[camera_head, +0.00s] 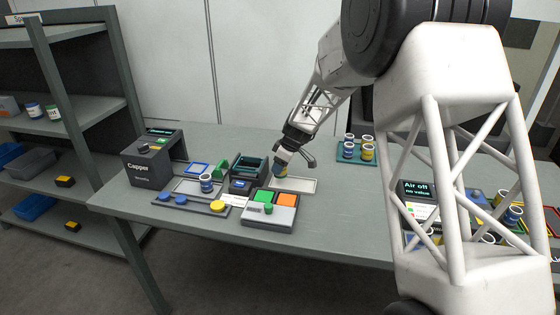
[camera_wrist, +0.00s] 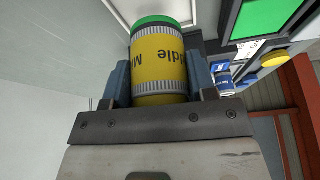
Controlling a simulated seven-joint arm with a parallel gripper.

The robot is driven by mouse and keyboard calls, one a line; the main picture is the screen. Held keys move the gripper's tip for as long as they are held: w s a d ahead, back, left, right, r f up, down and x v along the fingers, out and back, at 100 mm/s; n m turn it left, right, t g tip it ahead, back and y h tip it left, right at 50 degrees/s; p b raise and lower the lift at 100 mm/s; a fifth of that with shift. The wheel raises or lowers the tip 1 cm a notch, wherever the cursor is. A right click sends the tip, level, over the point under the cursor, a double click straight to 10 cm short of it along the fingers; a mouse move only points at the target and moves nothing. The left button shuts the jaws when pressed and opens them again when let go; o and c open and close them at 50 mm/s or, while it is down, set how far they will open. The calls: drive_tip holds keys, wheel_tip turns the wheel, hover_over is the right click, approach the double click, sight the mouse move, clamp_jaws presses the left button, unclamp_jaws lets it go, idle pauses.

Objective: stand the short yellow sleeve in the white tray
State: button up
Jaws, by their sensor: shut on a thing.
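The short yellow sleeve (camera_wrist: 160,62) fills the upper middle of the wrist view, with dark lettering, striped bands and a green end. My gripper (camera_wrist: 160,85) is shut on it, one finger on each side. In the head view my gripper (camera_head: 283,157) reaches down at the back left of the white tray (camera_head: 305,186). The sleeve (camera_head: 281,170) shows there as a small yellow patch under the fingers, partly hidden. It appears at or just above the tray's left part; I cannot tell whether it touches. The rest of the tray looks empty.
A dark box-shaped holder (camera_head: 249,168) stands close left of the tray. A control box with green and orange pads (camera_head: 270,214) stands in front. A teal rack (camera_head: 357,150) with several sleeves is behind right. The capper (camera_head: 147,168) is far left.

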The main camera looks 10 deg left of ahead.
drive_tip(key=shift+f, duration=1.45)
drive_tip(key=shift+f, duration=0.25)
idle(0.4)
drive_tip(key=o, duration=1.5)
drive_tip(key=shift+r, duration=4.5)
